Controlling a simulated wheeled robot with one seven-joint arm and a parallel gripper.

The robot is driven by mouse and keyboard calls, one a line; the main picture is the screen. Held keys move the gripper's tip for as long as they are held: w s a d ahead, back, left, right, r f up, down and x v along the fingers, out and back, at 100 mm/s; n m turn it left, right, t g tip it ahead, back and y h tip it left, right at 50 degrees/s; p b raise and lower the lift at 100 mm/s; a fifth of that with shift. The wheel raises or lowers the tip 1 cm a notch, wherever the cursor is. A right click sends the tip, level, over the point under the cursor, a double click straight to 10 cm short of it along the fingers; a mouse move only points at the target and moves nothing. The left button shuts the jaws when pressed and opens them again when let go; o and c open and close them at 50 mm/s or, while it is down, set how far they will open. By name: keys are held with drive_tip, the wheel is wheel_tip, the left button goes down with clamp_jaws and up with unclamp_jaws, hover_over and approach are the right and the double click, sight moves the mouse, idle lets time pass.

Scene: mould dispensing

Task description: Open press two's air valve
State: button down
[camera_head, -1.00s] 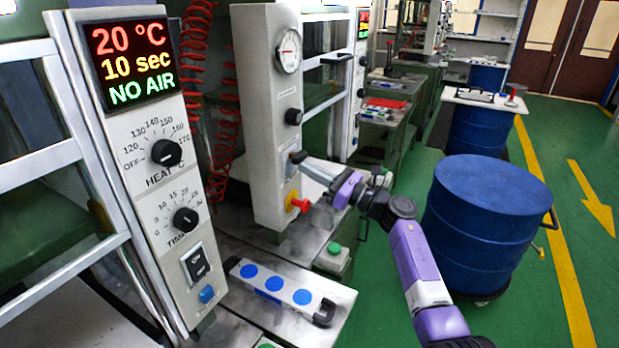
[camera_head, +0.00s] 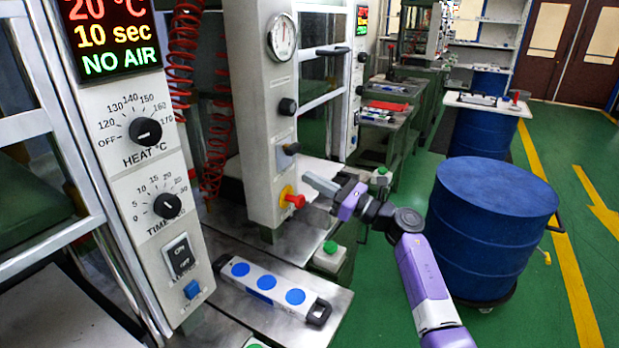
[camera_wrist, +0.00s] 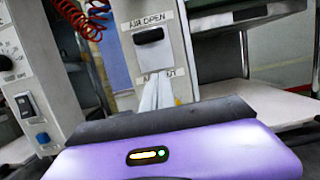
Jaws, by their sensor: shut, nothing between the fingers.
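The air valve shows as a black handle (camera_head: 291,149) on a grey plate on the pale column with the gauge. In the wrist view the handle (camera_wrist: 148,36) sits just below the "AIR OPEN" label (camera_wrist: 147,21). A lower label (camera_wrist: 160,73) is partly hidden by my fingers. The display (camera_head: 110,35) on the near column reads "NO AIR".
A red knob (camera_head: 296,200) on a yellow base juts out just below my fingertips. A green button box (camera_head: 329,257) and a tray with blue discs (camera_head: 267,283) are below. A blue drum (camera_head: 490,230) stands to the right of my arm.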

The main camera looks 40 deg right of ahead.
drive_tip(key=b+v, duration=0.1)
drive_tip(key=v, duration=0.6)
drive_tip(key=shift+s, duration=0.25)
